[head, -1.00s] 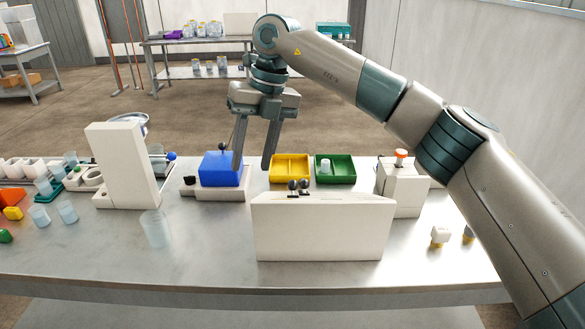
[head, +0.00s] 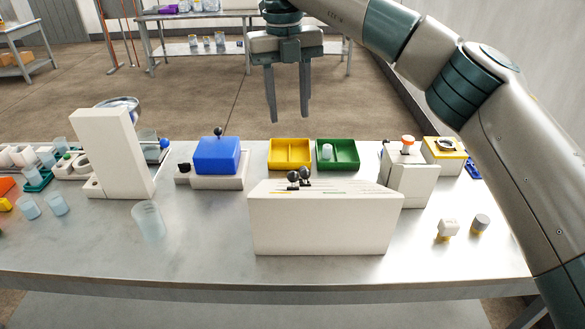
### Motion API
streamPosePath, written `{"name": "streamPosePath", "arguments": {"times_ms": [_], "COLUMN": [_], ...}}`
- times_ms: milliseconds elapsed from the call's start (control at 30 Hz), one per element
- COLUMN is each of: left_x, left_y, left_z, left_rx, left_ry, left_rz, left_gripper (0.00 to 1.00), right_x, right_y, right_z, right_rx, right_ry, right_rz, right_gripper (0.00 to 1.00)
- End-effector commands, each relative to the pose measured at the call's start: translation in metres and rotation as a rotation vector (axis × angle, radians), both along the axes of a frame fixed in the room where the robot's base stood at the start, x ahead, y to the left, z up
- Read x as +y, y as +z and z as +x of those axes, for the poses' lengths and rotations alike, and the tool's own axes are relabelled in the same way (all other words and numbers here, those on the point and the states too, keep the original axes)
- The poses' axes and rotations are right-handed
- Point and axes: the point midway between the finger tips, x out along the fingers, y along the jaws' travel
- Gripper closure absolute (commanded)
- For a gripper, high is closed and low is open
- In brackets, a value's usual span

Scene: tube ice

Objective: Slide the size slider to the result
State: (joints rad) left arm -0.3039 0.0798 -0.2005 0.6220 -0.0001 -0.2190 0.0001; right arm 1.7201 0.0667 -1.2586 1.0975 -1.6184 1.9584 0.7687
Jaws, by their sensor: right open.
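A white box-like panel (head: 320,225) stands at the front middle of the table, its tall blank side toward me. Its sloped top carries printed lines with a little yellow and green. Two small dark round knobs (head: 298,177) stand at its far edge; I cannot tell for certain which one is the size slider. My right gripper (head: 288,120) points down with its two fingers apart and empty, above and beyond the yellow tray (head: 290,155). It is clear of the panel and its knobs. My left gripper is out of the picture.
A green tray (head: 338,155) holds a small pale cylinder. A blue block on a white base (head: 217,155), a tall white stand (head: 112,150) and a clear cup (head: 149,220) are at left. A white box with an orange knob (head: 408,178) is at right. The front table strip is clear.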

Motion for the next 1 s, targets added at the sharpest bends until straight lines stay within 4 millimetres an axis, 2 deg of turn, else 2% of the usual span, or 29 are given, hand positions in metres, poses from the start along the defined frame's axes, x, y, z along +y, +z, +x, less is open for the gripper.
{"name": "streamPosePath", "arguments": {"times_ms": [100, 267, 800, 1000], "left_x": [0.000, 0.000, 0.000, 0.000], "left_y": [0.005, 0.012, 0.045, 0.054], "left_z": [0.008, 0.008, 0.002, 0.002], "left_rx": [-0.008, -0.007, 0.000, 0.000], "left_ry": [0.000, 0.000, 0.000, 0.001], "left_rz": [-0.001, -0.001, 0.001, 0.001], "left_gripper": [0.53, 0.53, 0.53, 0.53], "right_x": [-0.001, -0.002, -0.006, -0.007], "right_y": [-0.010, -0.032, -0.127, -0.153], "right_z": [0.000, 0.000, 0.001, 0.002], "right_rx": [0.001, 0.003, 0.004, 0.001], "right_ry": [0.001, 0.000, 0.000, 0.000], "right_rz": [0.000, -0.001, 0.000, 0.001], "right_gripper": [0.59, 0.59, 0.59, 0.59]}}
